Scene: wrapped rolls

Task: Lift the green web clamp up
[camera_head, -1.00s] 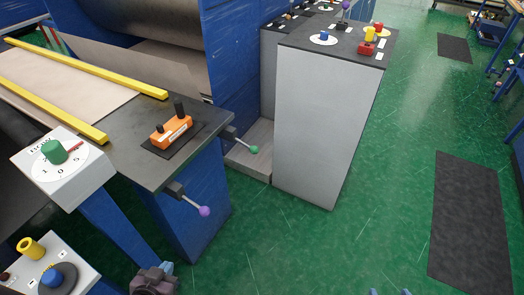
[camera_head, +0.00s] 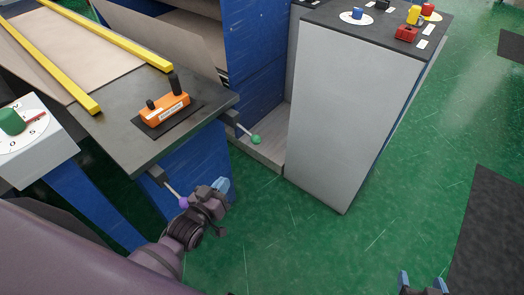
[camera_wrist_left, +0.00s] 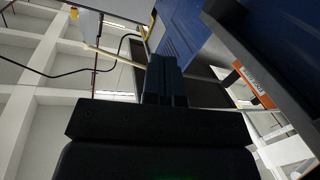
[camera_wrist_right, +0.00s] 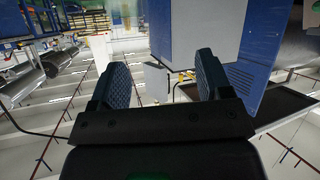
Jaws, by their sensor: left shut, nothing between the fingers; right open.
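The green web clamp is a grey lever with a green ball knob (camera_head: 256,140), sticking out from the side of the dark-topped blue machine in the head view. It points down to the right. My left gripper (camera_head: 222,185) is below and left of the green knob, apart from it, near a similar lever with a purple knob (camera_head: 183,202). Its fingers are shut and empty; they also show together in the left wrist view (camera_wrist_left: 165,78). My right gripper (camera_head: 422,282) is open and empty at the bottom right, with fingers spread in the right wrist view (camera_wrist_right: 162,65).
An orange control box (camera_head: 165,108) sits on the dark tabletop (camera_head: 115,135). A tall grey cabinet (camera_head: 350,110) stands right of the green knob. A panel with a green dial (camera_head: 12,122) is at the left. Green floor (camera_head: 290,240) is clear between the grippers.

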